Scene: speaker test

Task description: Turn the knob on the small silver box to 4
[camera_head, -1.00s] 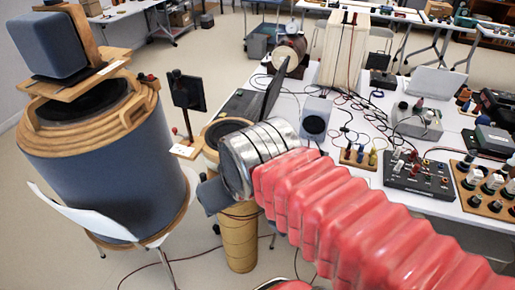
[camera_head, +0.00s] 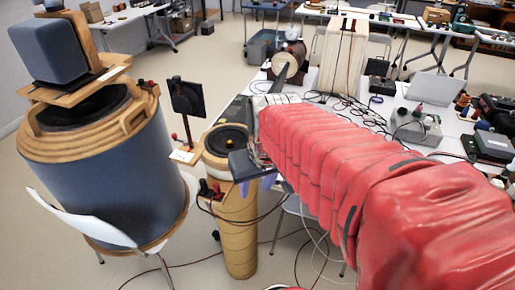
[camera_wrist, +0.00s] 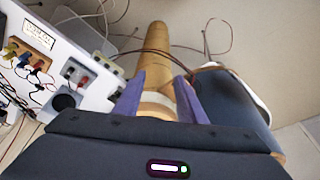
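A small silver-grey box (camera_head: 416,127) with dark and red fittings on its top stands on the white table, right of centre in the head view. Its markings are too small to read. My gripper (camera_head: 264,186) is left of the box, past the table's left edge and beside a tall cardboard tube. The red-sleeved arm crosses between them. In the wrist view my gripper (camera_wrist: 158,98) has its two purple fingers apart, with nothing held. The tube (camera_wrist: 155,65) shows between and beyond them.
The cardboard tube (camera_head: 240,240) carries a black speaker cone. A large blue drum (camera_head: 120,180) stands at the left. A tall cream box (camera_head: 340,60) and loose cables are on the table. A white panel with terminals (camera_wrist: 78,72) shows in the wrist view.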

